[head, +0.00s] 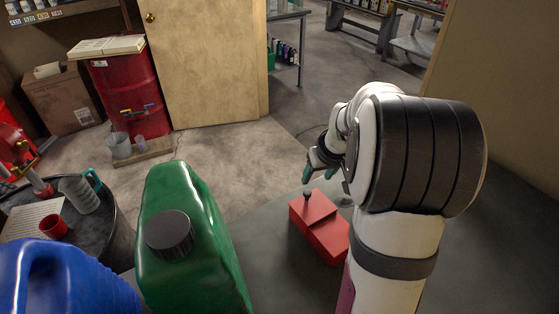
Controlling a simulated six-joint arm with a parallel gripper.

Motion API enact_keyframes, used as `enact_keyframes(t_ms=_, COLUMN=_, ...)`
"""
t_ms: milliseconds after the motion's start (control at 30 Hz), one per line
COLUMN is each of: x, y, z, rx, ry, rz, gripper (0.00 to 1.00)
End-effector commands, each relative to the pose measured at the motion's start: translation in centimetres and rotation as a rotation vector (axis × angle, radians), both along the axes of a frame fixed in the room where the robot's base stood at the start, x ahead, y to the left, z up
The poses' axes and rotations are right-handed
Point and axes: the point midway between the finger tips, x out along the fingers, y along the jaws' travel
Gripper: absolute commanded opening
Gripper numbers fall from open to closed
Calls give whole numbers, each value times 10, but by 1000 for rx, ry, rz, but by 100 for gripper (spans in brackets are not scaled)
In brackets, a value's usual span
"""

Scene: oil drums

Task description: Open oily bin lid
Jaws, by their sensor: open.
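The oily bin (333,240) is a small red box on the grey surface, right of centre. Its red lid (318,208) lies on top and looks closed, with a small dark knob (307,194) standing up from it. My gripper (318,172) has teal fingertips and is open. It appears just above and behind the knob in the picture, with nothing seen between the fingers. Whether it touches the knob cannot be told. My arm hides part of the area right of the bin.
A large green jug (190,230) with a black cap stands left of the bin, and a blue jug (60,285) stands at the lower left. A black drum (115,235) carries a red cup (54,226). A red drum (125,90) stands by the door (205,60).

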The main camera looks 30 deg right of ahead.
Motion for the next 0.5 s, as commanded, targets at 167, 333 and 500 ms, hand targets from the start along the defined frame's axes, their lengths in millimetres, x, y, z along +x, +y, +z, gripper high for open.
enact_keyframes(t_ms=167, x=19, y=-5, z=-52, rx=4, ry=5, rz=0, gripper=59)
enact_keyframes(t_ms=333, x=32, y=-9, z=-83, rx=3, ry=2, rz=0, gripper=59)
enact_keyframes(t_ms=500, x=37, y=-11, z=-95, rx=2, ry=1, rz=-1, gripper=59)
